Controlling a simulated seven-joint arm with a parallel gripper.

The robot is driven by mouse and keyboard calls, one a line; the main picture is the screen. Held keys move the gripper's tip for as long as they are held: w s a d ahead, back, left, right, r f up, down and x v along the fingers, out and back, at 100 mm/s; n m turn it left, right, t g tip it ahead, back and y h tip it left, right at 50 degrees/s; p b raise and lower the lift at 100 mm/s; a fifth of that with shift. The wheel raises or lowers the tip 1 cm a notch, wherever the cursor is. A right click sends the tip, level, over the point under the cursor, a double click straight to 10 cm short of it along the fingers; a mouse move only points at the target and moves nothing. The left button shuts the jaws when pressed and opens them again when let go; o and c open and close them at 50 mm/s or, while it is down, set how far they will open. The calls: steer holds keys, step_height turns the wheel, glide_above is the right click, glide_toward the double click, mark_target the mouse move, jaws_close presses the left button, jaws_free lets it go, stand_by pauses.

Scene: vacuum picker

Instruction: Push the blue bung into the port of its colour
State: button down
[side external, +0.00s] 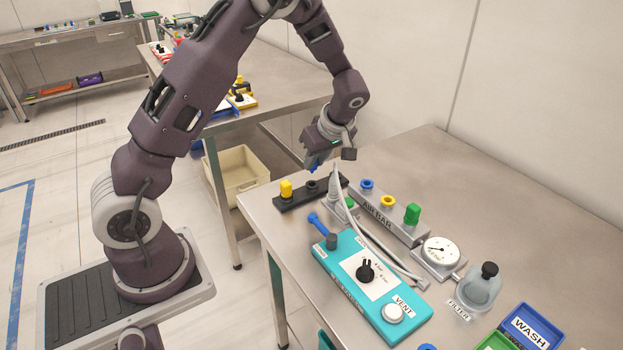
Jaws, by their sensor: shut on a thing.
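My gripper (318,163) is shut on the blue bung (313,167), partly hidden between the fingers. It holds the bung above the dark rack (296,197) at the table's far left edge, apart from it as far as I can tell. A yellow bung (286,188) stands in the rack's left end, beside a dark empty-looking seat (312,185). The grey air bar (378,217) lies to the right of the rack. It has a blue port (367,184), a yellow port (388,201) and a green bung (412,213) standing on its right part. The blue port looks open.
A pale hose (373,245) runs along the air bar's front. A teal box (340,267) with a black knob, VENT button and blue-handled piece (321,228) lies in front. A gauge (440,252), filter jar (482,289) and WASH bin (533,330) stand right. Table beyond the bar is clear.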

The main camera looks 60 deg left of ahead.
steer(key=shift+w, duration=0.1)
steer(key=w+d+r, duration=0.5)
steer(key=w+d, duration=0.4)
steer(key=w, duration=0.1)
step_height(320, 180, down, 5)
steer(key=shift+w+r, duration=0.1)
steer(key=shift+w, duration=0.05)
steer(key=shift+f, duration=0.45)
steer(key=c, duration=2)
jaws_free()
steer(key=shift+c, duration=0.2)
jaws_close()
steer(key=shift+f, duration=1.25)
